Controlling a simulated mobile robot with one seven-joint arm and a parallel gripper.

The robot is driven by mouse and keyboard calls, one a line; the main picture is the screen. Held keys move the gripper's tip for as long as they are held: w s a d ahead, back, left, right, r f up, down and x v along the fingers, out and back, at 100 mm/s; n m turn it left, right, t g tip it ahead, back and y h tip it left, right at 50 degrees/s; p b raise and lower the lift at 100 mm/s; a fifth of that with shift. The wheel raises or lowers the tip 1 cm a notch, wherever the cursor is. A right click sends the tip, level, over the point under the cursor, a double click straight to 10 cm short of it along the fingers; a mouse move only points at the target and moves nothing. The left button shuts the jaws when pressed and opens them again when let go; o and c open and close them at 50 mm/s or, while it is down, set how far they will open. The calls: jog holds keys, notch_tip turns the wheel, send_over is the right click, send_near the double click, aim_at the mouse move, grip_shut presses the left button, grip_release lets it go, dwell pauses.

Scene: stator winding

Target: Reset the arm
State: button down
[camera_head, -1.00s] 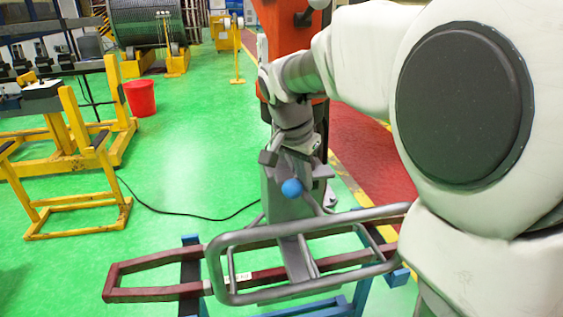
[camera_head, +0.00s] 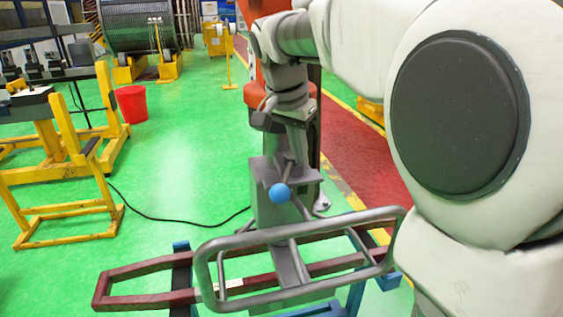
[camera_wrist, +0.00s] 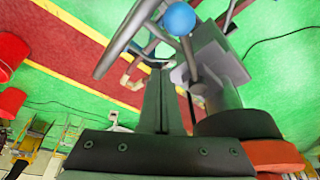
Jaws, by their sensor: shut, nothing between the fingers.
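My gripper (camera_wrist: 160,78) shows in the wrist view with its dark fingers together and nothing between them. In the head view my arm comes in from the right, bends at the top centre and hangs down. The gripper end is above and slightly behind a blue ball knob (camera_head: 279,193) on a grey post (camera_head: 272,212). The fingertips are hard to make out there. The knob also shows at the top of the wrist view (camera_wrist: 179,19), beyond the fingers. I cannot tell the exact gap between them.
A grey tubular frame (camera_head: 207,277) and a dark red loop (camera_head: 130,302) rest in front on a blue stand (camera_head: 181,278). Yellow stands (camera_head: 72,228) and a red bucket (camera_head: 131,103) are at left. Green floor between is open, crossed by a black cable (camera_head: 180,222).

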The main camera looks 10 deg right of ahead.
jog(key=s+a+f+n+t+y, duration=0.1)
jog(key=s+f+n, duration=0.2)
jog(key=s, duration=0.8)
jog(key=s+a+f+n+t+y, duration=0.1)
jog(key=s+f+n+t, duration=0.1)
jog(key=s+f+n, duration=0.2)
jog(key=s+n, duration=0.3)
jog(key=s, duration=0.4)
jog(key=shift+y, duration=0.4)
dwell(1.4)
